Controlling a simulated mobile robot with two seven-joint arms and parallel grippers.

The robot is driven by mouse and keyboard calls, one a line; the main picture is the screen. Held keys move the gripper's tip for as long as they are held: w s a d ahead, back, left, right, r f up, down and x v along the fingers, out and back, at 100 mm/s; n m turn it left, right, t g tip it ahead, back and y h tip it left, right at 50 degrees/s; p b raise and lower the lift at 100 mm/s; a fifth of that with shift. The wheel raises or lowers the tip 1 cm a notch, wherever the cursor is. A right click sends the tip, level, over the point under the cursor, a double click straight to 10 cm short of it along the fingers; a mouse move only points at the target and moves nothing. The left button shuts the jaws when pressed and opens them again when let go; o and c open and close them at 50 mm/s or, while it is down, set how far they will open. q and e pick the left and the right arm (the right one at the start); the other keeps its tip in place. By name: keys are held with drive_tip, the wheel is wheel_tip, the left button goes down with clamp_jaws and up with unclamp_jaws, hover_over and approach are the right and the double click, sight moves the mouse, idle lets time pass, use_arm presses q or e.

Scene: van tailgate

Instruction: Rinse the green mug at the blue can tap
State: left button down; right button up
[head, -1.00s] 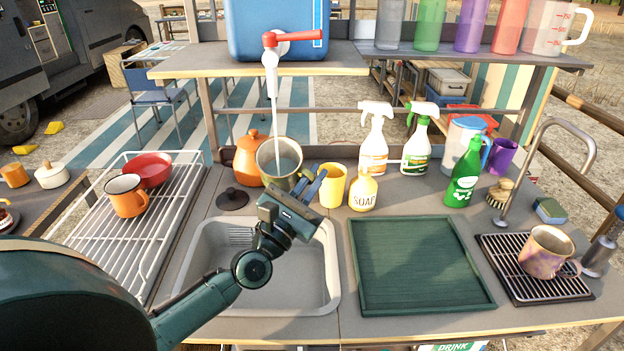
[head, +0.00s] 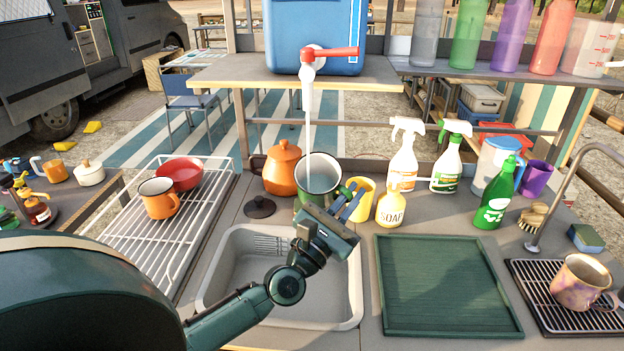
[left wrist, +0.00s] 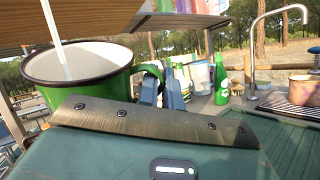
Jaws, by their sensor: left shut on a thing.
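The green mug (head: 309,198), with a dark rim and pale inside, is held roughly upright under the blue can (head: 290,35). The can's tap (head: 308,73) has a white spout and a red lever pointing right. A thin white stream of water runs from the spout into the mug. My left gripper (head: 352,200) is shut on the mug's handle, to the mug's right. The left wrist view also shows the mug (left wrist: 95,92), with the stream entering it and the blue fingers at the handle. The mug's bottom inside is hidden. My right gripper is out of view.
A grey sink basin (head: 225,290) lies below. An orange pot (head: 282,170) stands behind left of the mug. A yellow cup (head: 362,186) and a soap bottle (head: 390,208) stand close right. A green tray (head: 440,285) lies right, a wire rack (head: 130,228) left.

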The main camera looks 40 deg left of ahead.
use_arm(q)
drive_tip(key=s+d+p, duration=0.1)
drive_tip(key=s+d, duration=0.3)
drive_tip(key=shift+s+d, duration=0.35)
drive_tip(key=shift+s, duration=0.05)
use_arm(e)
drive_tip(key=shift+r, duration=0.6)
use_arm(q)
drive_tip(key=shift+r, duration=0.1)
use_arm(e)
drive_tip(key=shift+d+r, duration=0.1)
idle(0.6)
